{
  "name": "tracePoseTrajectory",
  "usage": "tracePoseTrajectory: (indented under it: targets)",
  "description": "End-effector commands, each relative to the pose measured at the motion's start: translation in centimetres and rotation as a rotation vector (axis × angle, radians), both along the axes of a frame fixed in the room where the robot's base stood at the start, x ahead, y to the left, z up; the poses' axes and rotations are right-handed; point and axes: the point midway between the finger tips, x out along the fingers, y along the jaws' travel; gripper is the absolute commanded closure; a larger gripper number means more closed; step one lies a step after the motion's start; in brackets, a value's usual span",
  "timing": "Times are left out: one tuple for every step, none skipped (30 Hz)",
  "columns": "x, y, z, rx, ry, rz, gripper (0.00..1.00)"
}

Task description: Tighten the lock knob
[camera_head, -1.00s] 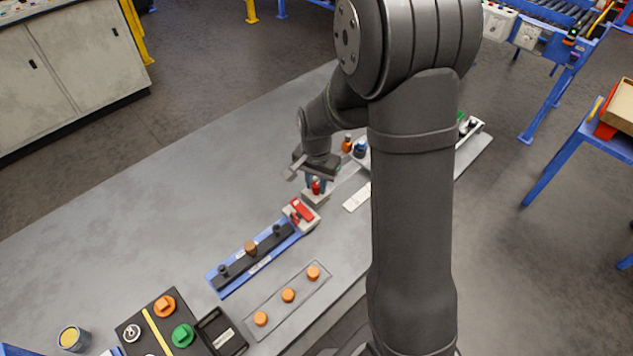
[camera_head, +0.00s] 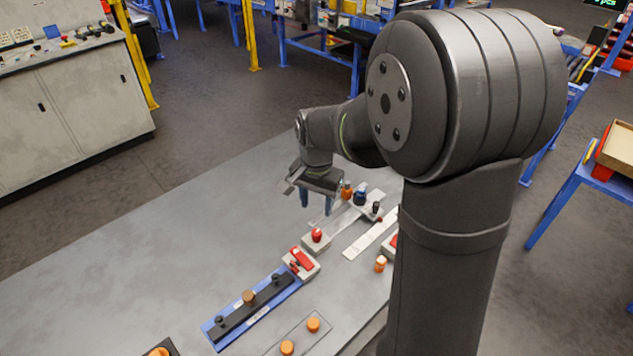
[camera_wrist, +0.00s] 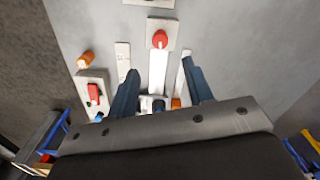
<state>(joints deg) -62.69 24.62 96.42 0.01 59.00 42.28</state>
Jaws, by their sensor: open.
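A round red knob (camera_head: 317,235), likely the lock knob, stands on a pale block at the near end of a light slide rail (camera_head: 348,215). In the wrist view the red knob (camera_wrist: 159,39) lies just ahead of my fingertips, in line with the gap between them. My gripper (camera_head: 316,208) is open and empty, with its blue fingers apart and pointing down. It is above and behind the knob, clear of it.
A pale block with a red lever (camera_head: 302,262) and a blue fixture (camera_head: 252,308) with dark pegs lie nearer. Orange (camera_head: 347,190) and blue (camera_head: 360,196) items stand behind the rail. An orange knob (camera_head: 380,263) is at right. The table's left side is clear.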

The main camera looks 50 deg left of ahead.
Motion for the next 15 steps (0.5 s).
tracePoseTrajectory:
  targets:
    - [0.0, 0.1, 1.3, 0.005, -0.002, 0.0, 0.53]
    - [0.0, 0.1, 2.0, 0.005, -0.002, 0.0, 0.53]
    - [0.0, 0.1, 2.8, 0.004, -0.002, 0.0, 0.53]
    - [0.0, 0.1, 3.4, 0.004, -0.002, 0.0, 0.53]
    - [0.0, 0.0, 3.9, 0.003, -0.002, 0.0, 0.53]
    - [0.0, 0.1, 4.5, 0.004, -0.002, 0.0, 0.53]
    - [0.0, 0.0, 4.9, 0.003, -0.001, 0.0, 0.53]
    - [0.0, 0.0, 5.3, 0.003, -0.001, 0.0, 0.53]
    - [0.0, 0.0, 5.7, 0.003, -0.001, 0.0, 0.53]
    - [0.0, 0.0, 6.0, 0.001, -0.001, 0.0, 0.53]
    - [0.0, 0.0, 6.2, 0.001, -0.001, 0.0, 0.53]
    - [0.0, 0.0, 6.4, 0.001, -0.001, 0.0, 0.53]
    - [0.0, 0.0, 6.5, 0.001, -0.001, 0.0, 0.53]
    - [0.0, 0.0, 6.6, 0.001, 0.0, 0.0, 0.53]
    - [0.0, 0.0, 6.6, 0.0, 0.0, 0.0, 0.53]
